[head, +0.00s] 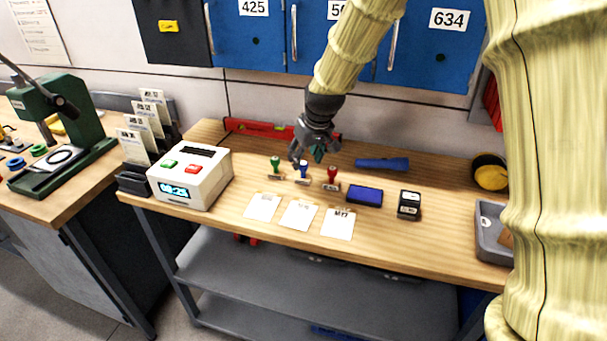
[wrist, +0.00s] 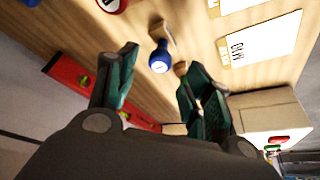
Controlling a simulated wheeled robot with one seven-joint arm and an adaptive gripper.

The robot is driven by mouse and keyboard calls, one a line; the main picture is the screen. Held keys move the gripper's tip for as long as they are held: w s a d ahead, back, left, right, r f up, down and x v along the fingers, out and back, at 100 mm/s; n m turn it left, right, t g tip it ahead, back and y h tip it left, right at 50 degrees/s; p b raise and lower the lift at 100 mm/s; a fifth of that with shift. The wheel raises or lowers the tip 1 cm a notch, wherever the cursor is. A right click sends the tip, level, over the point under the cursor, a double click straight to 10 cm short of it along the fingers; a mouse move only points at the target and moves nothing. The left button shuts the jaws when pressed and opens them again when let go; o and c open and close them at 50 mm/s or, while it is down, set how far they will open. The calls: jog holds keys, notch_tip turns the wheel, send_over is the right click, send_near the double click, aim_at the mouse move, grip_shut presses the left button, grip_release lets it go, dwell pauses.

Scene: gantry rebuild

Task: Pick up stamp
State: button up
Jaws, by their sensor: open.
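Three hand stamps stand in a row on the wooden bench: a green-handled stamp (head: 275,166), a blue-handled stamp (head: 304,169) and a red-handled stamp (head: 332,176). My gripper (head: 309,156) is open and empty just above and behind the row, nearest the blue stamp. In the wrist view the blue stamp (wrist: 160,56) shows just beyond the gap between the open fingertips (wrist: 160,64), apart from them. The red stamp (wrist: 112,4) is cut by the top edge there. The green stamp's handle does not show clearly in the wrist view; my right finger covers that area.
Three white cards (head: 299,214) lie in front of the stamps. A blue ink pad (head: 365,196) and a small black stamp (head: 409,204) are to the right. A white device (head: 190,178) stands left. A red level (head: 262,128) and a blue flashlight (head: 382,164) lie behind.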

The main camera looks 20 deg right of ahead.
aim_at(303, 164)
jog(key=shift+f, duration=0.4)
jog(key=p+x, duration=0.1)
jog(key=x, duration=0.1)
jog(key=shift+w+f, duration=0.25)
jog(key=shift+f, duration=0.45)
jog(key=shift+w+f, duration=0.1)
jog(key=shift+w, duration=0.05)
jog(key=c, duration=1.1)
